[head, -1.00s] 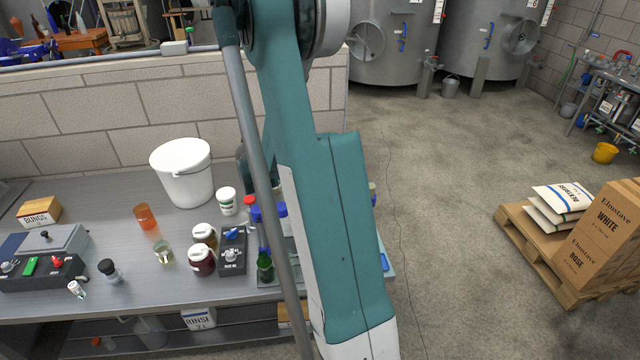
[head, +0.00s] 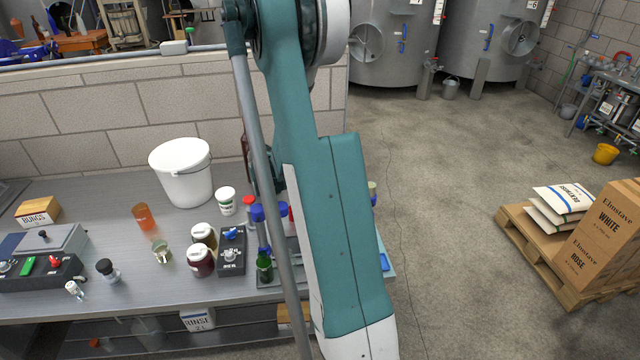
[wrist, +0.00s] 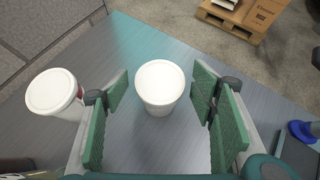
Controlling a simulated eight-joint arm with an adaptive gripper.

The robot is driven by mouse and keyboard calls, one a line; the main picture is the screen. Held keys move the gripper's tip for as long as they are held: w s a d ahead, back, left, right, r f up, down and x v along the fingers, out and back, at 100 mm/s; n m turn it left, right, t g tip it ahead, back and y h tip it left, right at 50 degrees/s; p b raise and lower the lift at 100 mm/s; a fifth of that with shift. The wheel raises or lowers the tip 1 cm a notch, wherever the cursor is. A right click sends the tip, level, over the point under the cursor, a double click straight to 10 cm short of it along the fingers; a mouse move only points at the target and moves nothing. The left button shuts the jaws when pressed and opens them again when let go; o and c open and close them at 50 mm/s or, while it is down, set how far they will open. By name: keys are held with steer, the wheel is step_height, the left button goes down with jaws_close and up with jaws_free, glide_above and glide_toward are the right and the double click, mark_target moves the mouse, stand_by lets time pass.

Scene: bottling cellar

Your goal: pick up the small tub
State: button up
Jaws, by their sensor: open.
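In the wrist view a small white tub (wrist: 160,85) with a plain white lid stands upright on the grey bench, between the two finger pads of my gripper (wrist: 165,110). The green pads are wide apart, with a gap to the tub on both sides. A second white-lidded container (wrist: 54,93) with a partly visible dark red label stands to the left, outside the left finger.
The white bucket (head: 183,172) stands at the back of the bench (head: 110,205). Dark-filled jars (head: 201,260), a switch box (head: 232,250) and a green bottle (head: 264,265) stand near my arm. A blue-capped item (wrist: 302,131) lies right of my gripper.

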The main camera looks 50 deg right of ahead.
steer(key=shift+c, duration=0.4)
steer(key=c, duration=0.9)
steer(key=shift+r, duration=0.15)
step_height(320, 180, up, 10)
steer(key=p, duration=0.2)
stand_by(0.3)
